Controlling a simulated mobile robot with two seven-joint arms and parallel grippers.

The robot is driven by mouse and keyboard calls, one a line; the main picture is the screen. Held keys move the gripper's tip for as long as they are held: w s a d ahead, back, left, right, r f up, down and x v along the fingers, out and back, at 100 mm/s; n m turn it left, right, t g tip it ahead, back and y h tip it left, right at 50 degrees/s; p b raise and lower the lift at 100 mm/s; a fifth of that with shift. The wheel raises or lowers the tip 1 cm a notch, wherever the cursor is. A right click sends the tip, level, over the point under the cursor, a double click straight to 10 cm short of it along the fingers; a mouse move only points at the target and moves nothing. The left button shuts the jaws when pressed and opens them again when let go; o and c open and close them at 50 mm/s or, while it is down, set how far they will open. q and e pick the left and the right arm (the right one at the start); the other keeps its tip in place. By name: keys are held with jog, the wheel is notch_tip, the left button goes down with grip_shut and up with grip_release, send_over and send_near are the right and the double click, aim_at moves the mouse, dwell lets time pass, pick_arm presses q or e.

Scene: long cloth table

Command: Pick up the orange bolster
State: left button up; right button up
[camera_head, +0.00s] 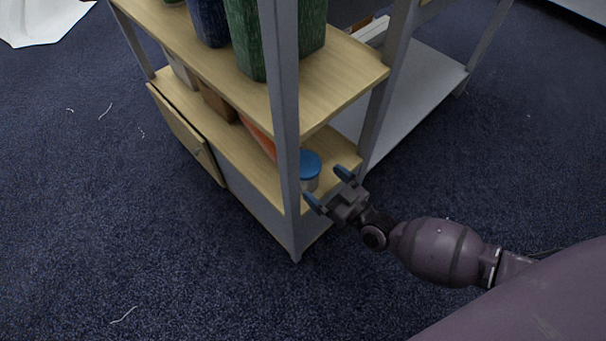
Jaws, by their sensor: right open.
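An orange thing (261,137), which looks like the orange bolster, lies on the lower wooden shelf. Only a part of it shows, as the upper shelf and the grey front post hide the rest. My right gripper (327,186) is open and empty at the shelf's right end, beside the front post. Its two fingers are spread toward a jar with a blue lid (310,164). The jar stands between the gripper and the orange thing. I cannot tell whether a finger touches the jar. My left gripper is out of view.
The grey post (284,130) stands close to the right gripper's left finger. The upper shelf (340,85) holds green and blue items (245,35). A brown item (217,102) is on the lower shelf. The dark carpet (110,230) is mostly clear.

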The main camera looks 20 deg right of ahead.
aim_at(315, 175)
jog(key=shift+r+b+x, duration=0.2)
jog(key=shift+b+x, duration=0.25)
jog(key=shift+x, duration=1.25)
jog(key=shift+r+b+x, duration=0.15)
jog(key=shift+b+x, duration=0.3)
jog(key=shift+x, duration=1.2)
jog(key=c, duration=0.7)
